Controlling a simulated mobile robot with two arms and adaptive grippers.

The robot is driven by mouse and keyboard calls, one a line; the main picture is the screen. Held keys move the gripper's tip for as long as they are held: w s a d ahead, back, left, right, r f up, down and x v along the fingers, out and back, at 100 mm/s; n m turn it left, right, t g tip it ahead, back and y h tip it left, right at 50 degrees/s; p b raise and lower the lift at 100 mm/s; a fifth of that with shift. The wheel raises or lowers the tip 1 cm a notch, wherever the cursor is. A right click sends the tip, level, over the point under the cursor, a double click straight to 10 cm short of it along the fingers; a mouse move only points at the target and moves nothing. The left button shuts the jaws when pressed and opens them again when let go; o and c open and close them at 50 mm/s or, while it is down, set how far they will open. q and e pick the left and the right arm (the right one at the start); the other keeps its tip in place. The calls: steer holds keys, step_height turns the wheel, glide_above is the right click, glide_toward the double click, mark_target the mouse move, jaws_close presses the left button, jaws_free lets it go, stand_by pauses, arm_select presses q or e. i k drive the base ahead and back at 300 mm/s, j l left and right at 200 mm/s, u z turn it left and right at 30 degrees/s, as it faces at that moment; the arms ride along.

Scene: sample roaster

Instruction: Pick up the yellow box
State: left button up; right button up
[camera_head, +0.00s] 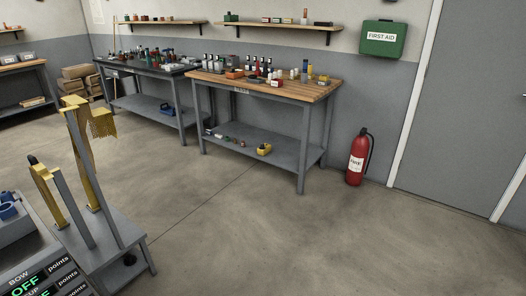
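A small yellow box-like thing (264,149) sits on the grey lower shelf of the wood-topped workbench (300,90), near the shelf's front edge. It is too small to make out its details. Another small yellow item (323,79) lies near the right end of the same bench top, and I cannot tell if it is a box. Neither of my grippers shows in the head view.
A grey stand (110,247) with tall yellow-topped posts is close at the lower left. A red fire extinguisher (356,160) stands right of the bench. A dark bench (160,100) is further left. The concrete floor (270,220) before the benches is clear.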

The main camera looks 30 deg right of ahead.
mark_target(267, 148)
steer(key=i+l+z, duration=0.5)
steer(key=i+l, duration=0.85)
steer(key=i, duration=1.45)
steer(key=i+j+z, duration=0.15)
steer(key=i+z, duration=0.25)
steer(key=i+j+z, duration=0.2)
steer(key=z, duration=0.2)
steer(key=i+j+z, duration=0.5)
steer(key=j+z, duration=0.25)
steer(key=l, duration=0.15)
